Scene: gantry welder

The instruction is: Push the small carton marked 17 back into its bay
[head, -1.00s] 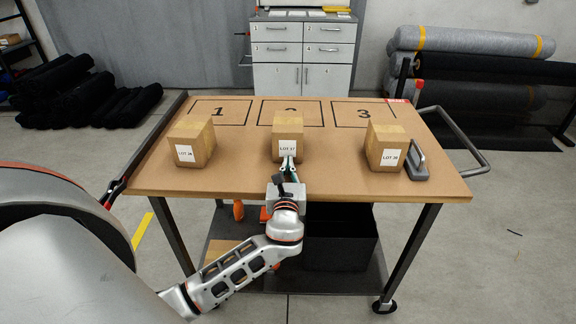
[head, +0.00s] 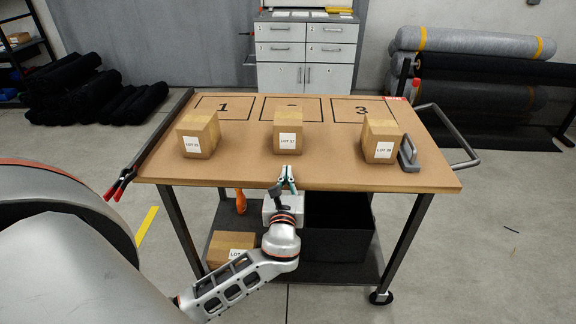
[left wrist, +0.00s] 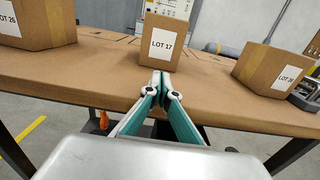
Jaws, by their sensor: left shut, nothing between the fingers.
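The small carton marked LOT 17 (head: 288,142) stands upright on the brown table top (head: 240,176), in the middle of a row of three. It hides most of the numeral in the middle outlined bay (head: 312,103) behind it, and its front part is nearer me than that outline. In the left wrist view the carton (left wrist: 162,38) is straight ahead. My left gripper (head: 288,172) is shut and empty, in front of the carton near the table's front edge. Its fingertips (left wrist: 160,76) appear a little short of the carton's lower front. My right gripper is not in view.
Similar cartons stand left (head: 198,138) and right (head: 380,142) in front of bays 1 (head: 223,95) and 3 (head: 362,97). A grey handled object (head: 409,155) is beside the right carton. Red-handled pliers (head: 121,184) hang at the left edge. A black bin (head: 338,228) is underneath.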

